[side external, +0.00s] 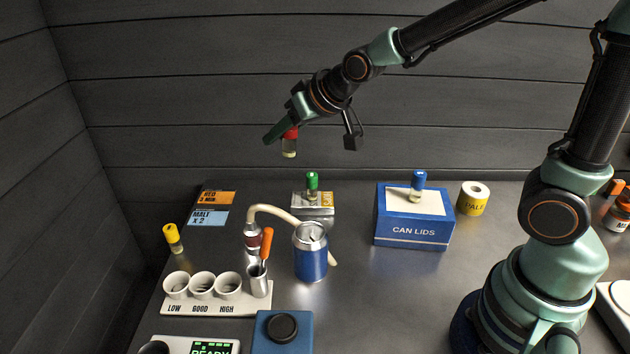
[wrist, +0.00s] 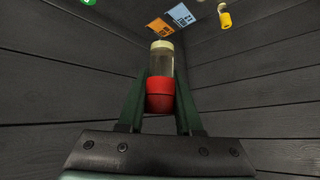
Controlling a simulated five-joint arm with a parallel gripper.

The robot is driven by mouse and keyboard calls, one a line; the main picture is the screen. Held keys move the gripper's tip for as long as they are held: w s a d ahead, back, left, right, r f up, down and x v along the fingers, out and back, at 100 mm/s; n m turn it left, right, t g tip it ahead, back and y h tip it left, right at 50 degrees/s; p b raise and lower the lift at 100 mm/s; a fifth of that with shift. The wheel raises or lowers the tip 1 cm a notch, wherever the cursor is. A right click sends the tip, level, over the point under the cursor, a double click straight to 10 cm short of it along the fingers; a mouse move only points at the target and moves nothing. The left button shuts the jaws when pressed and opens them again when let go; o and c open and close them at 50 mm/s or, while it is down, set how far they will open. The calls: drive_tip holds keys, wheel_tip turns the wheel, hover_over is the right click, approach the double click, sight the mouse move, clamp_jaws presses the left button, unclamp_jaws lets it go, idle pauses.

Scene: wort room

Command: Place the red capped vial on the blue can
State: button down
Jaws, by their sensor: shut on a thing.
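The red capped vial (side external: 289,146) is held in the air, upright with its red cap on top, above the back of the bench. My gripper (side external: 282,133) is shut on its red cap. In the wrist view the red capped vial (wrist: 160,75) sits between the two green fingers of my gripper (wrist: 160,98), with its clear body pointing away. The blue can (side external: 311,252) stands upright on the bench, well below and slightly right of the vial in the side external view. Its silver top is bare.
A beige hose (side external: 275,212) curves behind the can. A metal cup (side external: 258,281) with an orange-handled tool stands left of it. A green capped vial (side external: 312,186), a blue capped vial (side external: 418,187) on the CAN LIDS box (side external: 412,231), and a yellow capped vial (side external: 173,238) stand around.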

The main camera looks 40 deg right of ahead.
drive_tip(key=s+d+f+m+h, duration=0.1)
drive_tip(key=s+d+m+h, duration=0.1)
drive_tip(key=s+d, duration=0.45)
drive_tip(key=n+g+y, duration=0.1)
drive_tip(key=n+y, duration=0.5)
drive_tip(key=n, duration=0.1)
hover_over(168, 278)
drive_tip(key=shift+r, duration=0.25)
wheel_tip(168, 278, down, 20)
drive_tip(key=shift+r, duration=0.15)
drive_tip(key=c, duration=0.6)
unclamp_jaws()
drive_tip(key=shift+f, duration=0.2)
